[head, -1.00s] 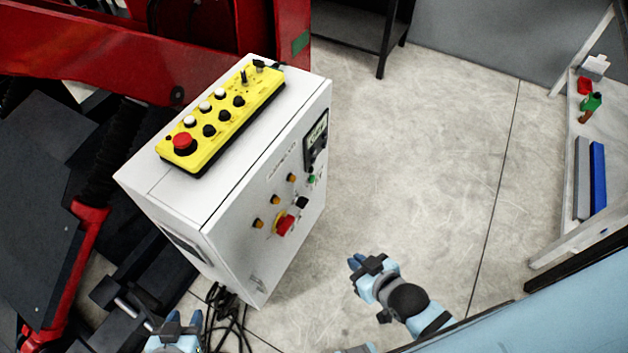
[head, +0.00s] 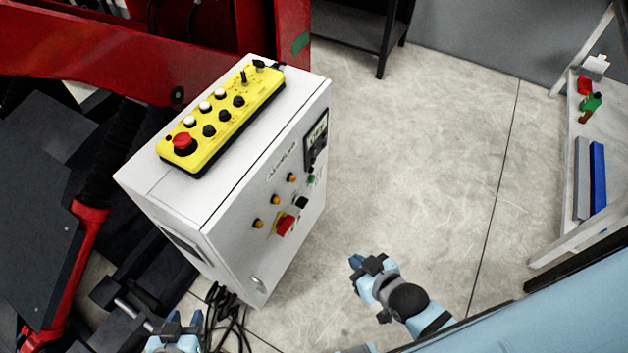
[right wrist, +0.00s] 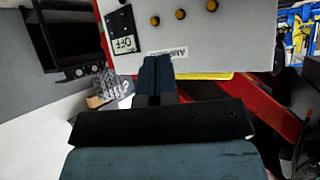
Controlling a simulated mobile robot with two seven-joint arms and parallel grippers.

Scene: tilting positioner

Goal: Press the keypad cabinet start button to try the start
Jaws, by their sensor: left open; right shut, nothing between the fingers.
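The white keypad cabinet (head: 225,226) stands left of centre in the head view. On its front face are a small green button (head: 311,179), a display (head: 317,138), several amber lamps and a red rotary switch (head: 285,225). My right gripper (head: 355,262) is shut and empty, in front of the cabinet and to its right, apart from it. In the right wrist view its fingers (right wrist: 154,76) point toward the cabinet front (right wrist: 215,45), which appears upside down, with the display (right wrist: 123,44) reading OFF. My left gripper (head: 180,322) is open at the bottom edge, below the cabinet.
A yellow pendant (head: 222,120) with several buttons and a red stop knob lies on the cabinet top. Red and black machinery (head: 95,50) stands behind and left. Cables (head: 226,315) lie at the cabinet's foot. Open floor lies to the right, before a bench (head: 575,215).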

